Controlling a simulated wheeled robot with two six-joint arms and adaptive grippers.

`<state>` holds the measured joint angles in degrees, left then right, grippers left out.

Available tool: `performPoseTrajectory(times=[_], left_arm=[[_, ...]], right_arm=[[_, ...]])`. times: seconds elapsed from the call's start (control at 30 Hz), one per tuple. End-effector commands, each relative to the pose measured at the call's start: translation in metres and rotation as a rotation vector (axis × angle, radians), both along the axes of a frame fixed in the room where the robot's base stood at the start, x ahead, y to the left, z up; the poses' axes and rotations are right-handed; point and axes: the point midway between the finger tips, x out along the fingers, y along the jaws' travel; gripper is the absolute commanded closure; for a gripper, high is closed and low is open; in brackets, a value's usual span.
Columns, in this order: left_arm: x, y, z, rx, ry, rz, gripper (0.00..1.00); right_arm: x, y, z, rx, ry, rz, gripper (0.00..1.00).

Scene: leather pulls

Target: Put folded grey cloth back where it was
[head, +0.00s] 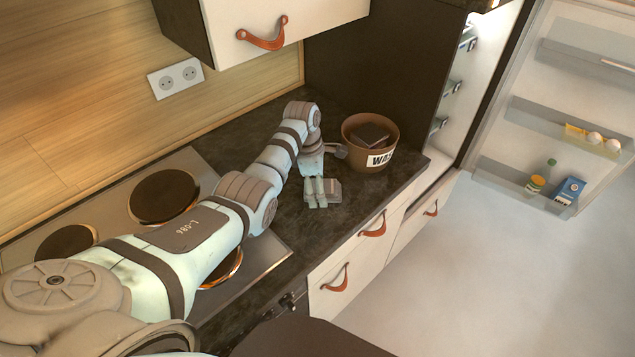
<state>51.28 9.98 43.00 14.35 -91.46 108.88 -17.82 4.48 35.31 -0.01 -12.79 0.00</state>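My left arm reaches over the dark countertop, and my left gripper (317,192) points down at it, left of a brown round tub. A small grey folded-looking piece (334,190) shows right beside the fingertips, on or just above the counter; it looks like the folded grey cloth. I cannot tell whether the fingers hold it or only stand beside it. The brown tub (366,160) has a white label with dark letters, partly readable, and a dark brown item (371,136) in it. My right gripper is not in view.
The countertop (345,218) is clear in front of the gripper. A hob (163,195) lies to the left. Drawers with leather pulls (374,226) are below, a wall cupboard (285,30) above. The fridge door (548,120) stands open at right, with items on its shelves.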

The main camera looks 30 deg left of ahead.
Motion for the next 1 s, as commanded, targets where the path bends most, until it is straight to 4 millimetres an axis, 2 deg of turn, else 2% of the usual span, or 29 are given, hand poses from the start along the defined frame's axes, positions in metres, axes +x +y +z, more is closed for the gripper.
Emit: performPoseTrajectory(times=[0.13,0.4,0.5,0.63,1.0], left_arm=[[-0.001,0.003,0.02,0.001,-0.003,0.0,0.27],[-0.006,0.013,0.092,0.001,-0.004,0.001,0.27],[-0.008,0.015,0.109,0.0,-0.002,0.001,0.27],[-0.009,0.016,0.118,-0.001,0.0,0.0,0.27],[-0.009,0.016,0.118,-0.001,0.0,0.0,0.27]], right_arm=[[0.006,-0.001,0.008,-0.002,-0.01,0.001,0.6],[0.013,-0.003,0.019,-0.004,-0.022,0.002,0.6],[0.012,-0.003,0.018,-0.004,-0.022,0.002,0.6],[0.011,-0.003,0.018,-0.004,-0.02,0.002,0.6],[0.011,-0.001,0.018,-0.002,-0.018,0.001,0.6]])
